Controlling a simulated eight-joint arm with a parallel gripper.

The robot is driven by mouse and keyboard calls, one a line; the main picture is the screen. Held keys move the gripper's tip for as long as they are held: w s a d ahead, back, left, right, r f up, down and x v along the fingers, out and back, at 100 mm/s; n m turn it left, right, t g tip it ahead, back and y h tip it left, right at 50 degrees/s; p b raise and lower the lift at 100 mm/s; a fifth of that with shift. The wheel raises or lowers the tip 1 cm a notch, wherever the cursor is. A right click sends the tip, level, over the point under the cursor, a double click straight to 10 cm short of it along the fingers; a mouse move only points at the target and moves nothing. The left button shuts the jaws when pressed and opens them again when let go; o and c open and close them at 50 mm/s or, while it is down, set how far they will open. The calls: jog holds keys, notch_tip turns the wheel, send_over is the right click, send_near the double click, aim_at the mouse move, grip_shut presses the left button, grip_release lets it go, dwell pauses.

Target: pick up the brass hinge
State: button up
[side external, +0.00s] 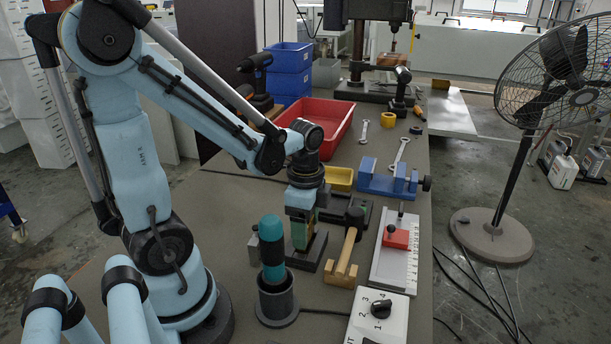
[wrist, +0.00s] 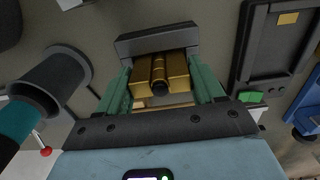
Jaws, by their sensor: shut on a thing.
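The brass hinge (wrist: 177,72) shows in the wrist view, with its dark pin end toward the camera. It sits between the two green fingers of my gripper (wrist: 160,88), which is shut on it. A dark grey block (wrist: 145,43) stands just beyond the hinge; whether they touch is not clear. In the side view my gripper (side external: 303,228) points down, low over a dark base on the bench. The hinge is mostly hidden there by the fingers, and I cannot tell whether it is clear of the base.
A teal-handled tool (side external: 271,242) stands in a dark cup (side external: 277,306) close beside my gripper. A wooden tool (side external: 345,262), a red block (side external: 396,237) on a scaled plate and a white knob box (side external: 364,328) lie right. A blue vice (side external: 390,183) and red tray (side external: 336,131) are behind.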

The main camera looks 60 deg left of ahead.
jog(key=shift+r, duration=0.45)
notch_tip(320, 180, up, 2)
jog(key=s+d+r, duration=0.3)
jog(key=d+r, duration=0.3)
jog(key=d, duration=0.5)
jog(key=w+a+r+n, duration=0.4)
jog(key=w+a+n, duration=0.5)
jog(key=w, duration=0.4)
jog(key=w+a+f+n, duration=0.2)
jog(key=w+a+n, duration=0.25)
jog(key=a, duration=0.25)
jog(key=w+a+f+n, duration=0.2)
jog(key=w+a+n, duration=0.1)
jog(key=a+n, duration=0.3)
jog(key=a+f, duration=0.2)
jog(key=a, duration=0.2)
jog(key=a+f, duration=0.2)
jog(key=a, duration=0.1)
jog(key=a+f, duration=0.2)
jog(key=a, duration=0.2)
jog(key=shift+s+a+f, duration=0.3)
jog(key=shift+f, duration=2.05)
